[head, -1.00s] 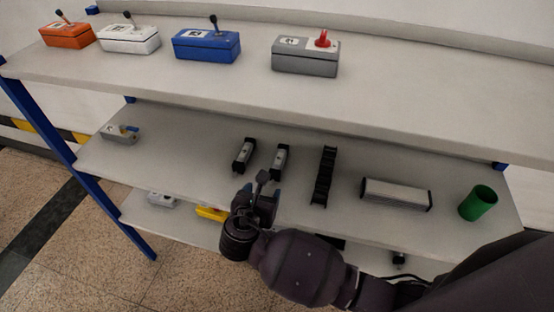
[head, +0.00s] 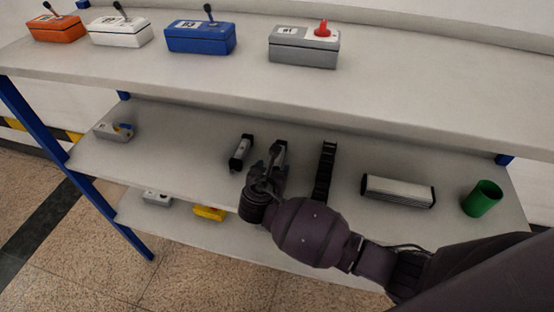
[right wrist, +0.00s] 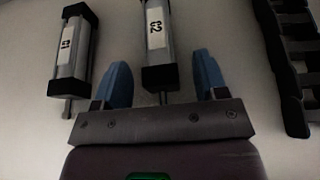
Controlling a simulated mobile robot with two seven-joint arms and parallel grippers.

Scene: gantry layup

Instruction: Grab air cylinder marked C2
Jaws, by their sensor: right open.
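The air cylinder marked C2 (right wrist: 157,45) lies on the middle shelf, silver with black end caps and a white label. In the head view the cylinder C2 (head: 279,149) is partly hidden by my right gripper (head: 268,172). In the right wrist view my right gripper (right wrist: 162,82) is open, with its blue fingers on either side of the lower end cap and rod of C2. Nothing is held. A similar cylinder marked C1 (right wrist: 71,50) lies to the left, and also shows in the head view (head: 241,152). My left gripper is not in view.
A black cable chain (head: 325,172) lies right of C2. Beyond it are a silver profile (head: 398,191) and a green cup (head: 483,198). The upper shelf (head: 255,84) overhangs behind, carrying several switch boxes. A yellow box (head: 209,212) is on the lower shelf.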

